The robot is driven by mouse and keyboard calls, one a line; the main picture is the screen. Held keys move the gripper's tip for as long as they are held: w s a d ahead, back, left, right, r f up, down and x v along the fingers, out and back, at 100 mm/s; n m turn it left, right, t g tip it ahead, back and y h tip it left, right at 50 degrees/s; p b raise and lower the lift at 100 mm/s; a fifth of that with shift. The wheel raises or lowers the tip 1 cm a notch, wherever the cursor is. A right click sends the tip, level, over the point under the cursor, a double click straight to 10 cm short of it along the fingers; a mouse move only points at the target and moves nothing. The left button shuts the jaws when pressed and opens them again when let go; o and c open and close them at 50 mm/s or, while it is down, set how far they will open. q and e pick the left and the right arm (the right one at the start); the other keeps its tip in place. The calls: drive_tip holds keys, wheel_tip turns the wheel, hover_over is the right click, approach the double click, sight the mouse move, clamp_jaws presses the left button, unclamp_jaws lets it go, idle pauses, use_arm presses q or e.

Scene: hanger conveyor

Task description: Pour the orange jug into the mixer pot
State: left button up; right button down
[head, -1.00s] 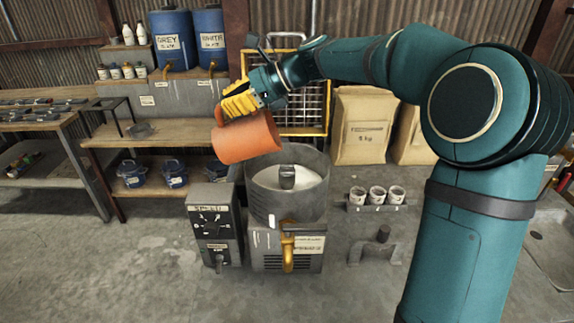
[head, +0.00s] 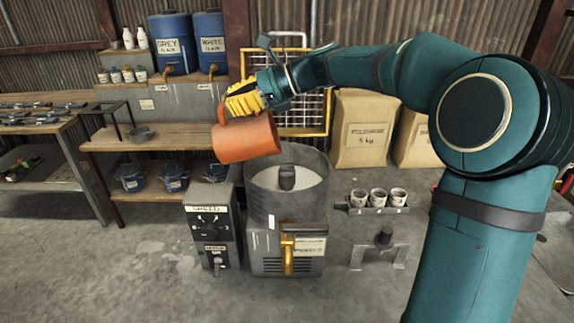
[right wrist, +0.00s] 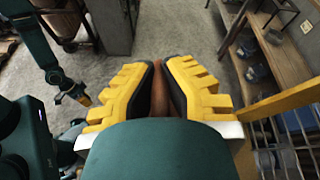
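The orange jug (head: 246,141) lies tipped nearly on its side in the head view, above the left rim of the mixer pot (head: 260,200). My right gripper (head: 244,103) is shut on its upper side. In the right wrist view my right gripper (right wrist: 163,92) has its two yellow fingers closed around a narrow brown-orange part of the jug (right wrist: 160,98). The grey pot holds a pale surface around a dark central hub. No stream from the jug is visible, and its inside is hidden. My left gripper (right wrist: 77,94) shows small in the right wrist view; its opening is unclear.
A control box (head: 215,225) stands left of the pot. A holder with white cups (head: 378,199) and a metal stand (head: 383,240) are at the right. Behind are a yellow-framed rack (head: 300,131), paper sacks (head: 362,130) and shelves with blue tubs (head: 173,177).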

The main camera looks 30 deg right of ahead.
drive_tip(key=shift+s+d+f+b, duration=0.1)
drive_tip(key=shift+d+b, duration=0.1)
drive_tip(key=shift+b, duration=0.25)
drive_tip(key=shift+s+d+f+t+y+b, duration=0.15)
drive_tip(key=shift+s+d+t+y+b, duration=0.2)
drive_tip(key=shift+y+b, duration=0.45)
idle(0.4)
drive_tip(key=shift+d+f+b, duration=0.1)
drive_tip(key=shift+d+b, duration=0.05)
drive_tip(key=shift+b, duration=0.35)
drive_tip(key=shift+s+d+f+b, duration=0.15)
drive_tip(key=shift+d+b, duration=0.15)
drive_tip(key=shift+b, duration=0.25)
drive_tip(key=shift+d+t+y, duration=0.1)
drive_tip(key=shift+t+y, duration=0.15)
drive_tip(key=shift+y, duration=0.05)
drive_tip(key=shift+s+d+b, duration=0.2)
drive_tip(key=shift+b, duration=0.4)
drive_tip(key=shift+s+d+y+b, duration=0.15)
drive_tip(key=shift+d+y+b, duration=0.1)
drive_tip(key=shift+y+b, duration=0.2)
drive_tip(key=shift+d+t, duration=0.1)
drive_tip(key=shift+t, duration=0.2)
